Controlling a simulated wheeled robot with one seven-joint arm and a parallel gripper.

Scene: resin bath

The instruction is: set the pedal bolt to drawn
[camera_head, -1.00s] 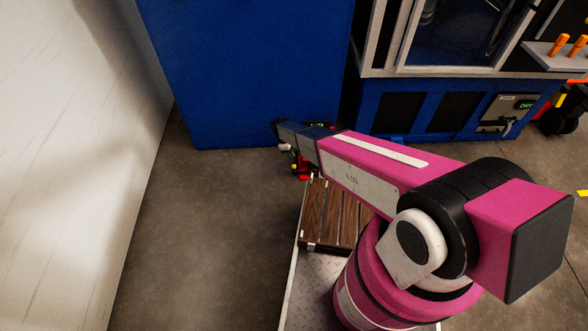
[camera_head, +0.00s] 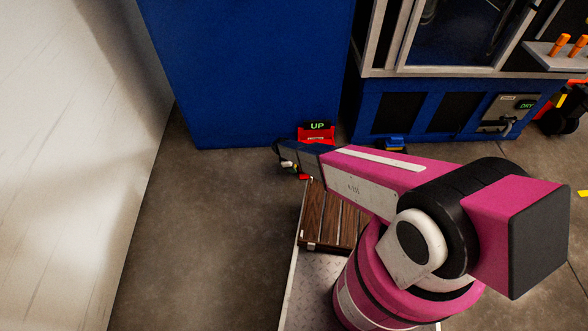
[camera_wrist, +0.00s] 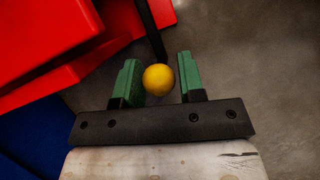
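In the wrist view a yellow ball knob (camera_wrist: 158,79) sits at the end of a dark rod (camera_wrist: 153,35). It lies between the green fingertips of my gripper (camera_wrist: 160,80), which stand apart on either side of it. A narrow gap shows at the right finger; I cannot tell if the left finger touches. The red pedal housing (camera_wrist: 50,40) fills the upper left of the wrist view. In the head view the red housing (camera_head: 318,138) stands at the foot of the blue cabinet, under a display reading UP (camera_head: 317,126). My forearm partly hides it.
The large blue cabinet (camera_head: 250,70) stands behind the pedal. A blue machine base (camera_head: 420,115) with a panel reading DRY (camera_head: 526,105) is to the right. A wooden slatted platform (camera_head: 325,220) lies under my arm. Bare floor (camera_head: 210,230) is clear at left.

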